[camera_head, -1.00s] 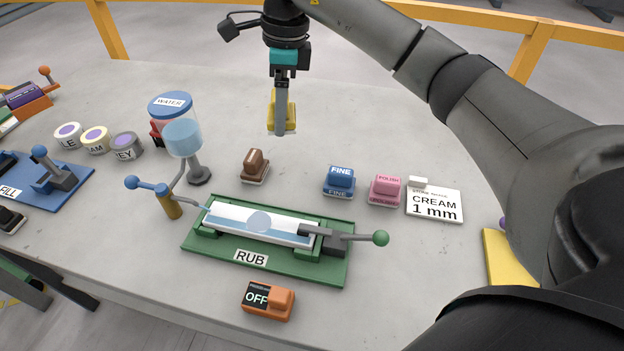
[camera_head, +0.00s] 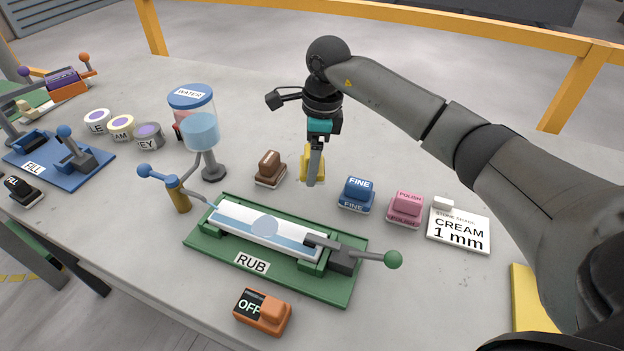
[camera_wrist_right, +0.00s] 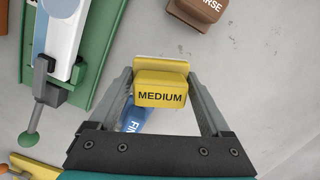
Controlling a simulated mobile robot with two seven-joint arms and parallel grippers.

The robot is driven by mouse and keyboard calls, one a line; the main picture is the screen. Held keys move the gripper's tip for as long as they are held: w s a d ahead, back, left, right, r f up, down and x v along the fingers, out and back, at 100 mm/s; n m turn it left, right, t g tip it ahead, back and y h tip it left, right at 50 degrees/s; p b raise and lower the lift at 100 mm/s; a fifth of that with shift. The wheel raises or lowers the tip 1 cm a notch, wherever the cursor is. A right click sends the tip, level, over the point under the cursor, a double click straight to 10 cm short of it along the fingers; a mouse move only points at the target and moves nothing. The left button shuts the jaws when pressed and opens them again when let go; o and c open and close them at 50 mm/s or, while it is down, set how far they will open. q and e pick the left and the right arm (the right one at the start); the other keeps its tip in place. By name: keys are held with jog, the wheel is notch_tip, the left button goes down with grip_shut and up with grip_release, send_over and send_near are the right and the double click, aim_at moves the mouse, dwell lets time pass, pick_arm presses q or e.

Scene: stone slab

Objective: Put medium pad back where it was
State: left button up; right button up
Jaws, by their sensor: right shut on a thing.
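The medium pad (camera_head: 306,164) is a yellow block. In the wrist view its MEDIUM label (camera_wrist_right: 161,96) faces the camera, with a paler yellow edge behind it. My right gripper (camera_head: 314,180) is shut on the pad, one finger on each side of it. It points down in the row between the brown coarse pad (camera_head: 269,167) and the blue fine pad (camera_head: 356,193). I cannot tell whether the medium pad touches the slab. In the wrist view, the fine pad (camera_wrist_right: 132,122) is partly hidden behind the medium pad. My left gripper is out of view.
A pink polish pad (camera_head: 405,207) and a CREAM 1 mm card (camera_head: 459,230) stand to the right. The green RUB fixture (camera_head: 225,254) lies in front, with an orange OFF switch (camera_head: 262,312) nearer. A water dispenser (camera_head: 200,130) stands at left. The slab behind the gripper is clear.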

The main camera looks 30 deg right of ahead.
aim_at(312, 190)
notch_tip(312, 190, down, 5)
jog(key=shift+r+b, duration=0.2)
jog(key=shift+b, duration=0.2)
jog(key=shift+f, duration=0.15)
jog(key=o, duration=0.9)
jog(key=shift+c, duration=0.2)
jog(key=shift+o, duration=1.3)
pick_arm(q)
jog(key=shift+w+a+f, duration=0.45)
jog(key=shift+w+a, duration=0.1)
